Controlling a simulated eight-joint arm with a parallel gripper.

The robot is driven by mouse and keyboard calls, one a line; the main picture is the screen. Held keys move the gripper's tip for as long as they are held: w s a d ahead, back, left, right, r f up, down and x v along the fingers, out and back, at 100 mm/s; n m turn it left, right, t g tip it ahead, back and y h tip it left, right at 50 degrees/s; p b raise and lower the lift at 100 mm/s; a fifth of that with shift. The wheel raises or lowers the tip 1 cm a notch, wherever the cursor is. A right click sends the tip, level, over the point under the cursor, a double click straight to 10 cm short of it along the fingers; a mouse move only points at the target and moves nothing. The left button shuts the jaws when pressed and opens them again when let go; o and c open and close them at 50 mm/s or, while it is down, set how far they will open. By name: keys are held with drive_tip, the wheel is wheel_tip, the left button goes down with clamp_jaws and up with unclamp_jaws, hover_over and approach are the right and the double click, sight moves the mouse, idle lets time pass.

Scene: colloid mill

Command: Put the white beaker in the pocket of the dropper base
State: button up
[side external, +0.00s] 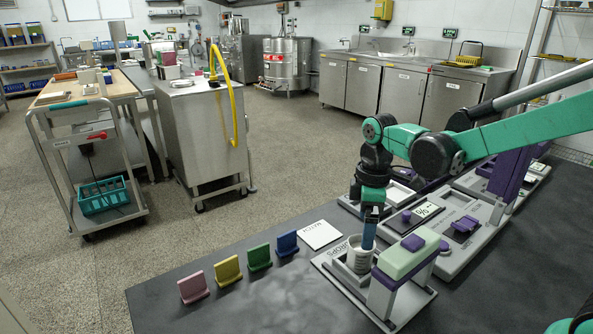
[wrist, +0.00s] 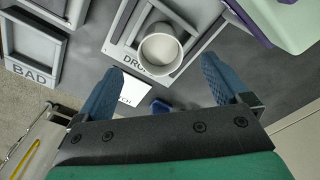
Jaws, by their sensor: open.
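The white beaker (side external: 358,258) stands upright at the square framed pocket of the dropper base (side external: 331,266). In the wrist view the beaker (wrist: 160,50) appears within the grey frame of the dropper base (wrist: 121,50), open end facing the camera. Whether its bottom rests fully on the pocket floor is hidden. My gripper (side external: 369,238) is just above and beside the beaker in the side view. In the wrist view my gripper (wrist: 157,86) has its two blue fingers wide apart with nothing between them, and the beaker lies beyond the fingertips.
The green and purple dropper head (side external: 405,258) stands close to the beaker's right. A white card (side external: 320,234) and pink, yellow, green and blue upright tags (side external: 227,271) lie to the left. A tray labelled BAD (wrist: 30,58) shows in the wrist view. The front left of the dark bench is clear.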

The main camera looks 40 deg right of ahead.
drive_tip(key=s+a+r+m+t, duration=0.3)
drive_tip(key=s+r+m+t, duration=0.2)
drive_tip(key=m+t, duration=0.2)
drive_tip(key=shift+s+a+m, duration=0.25)
drive_tip(key=shift+s+m, duration=0.15)
drive_tip(key=shift+m, duration=0.6)
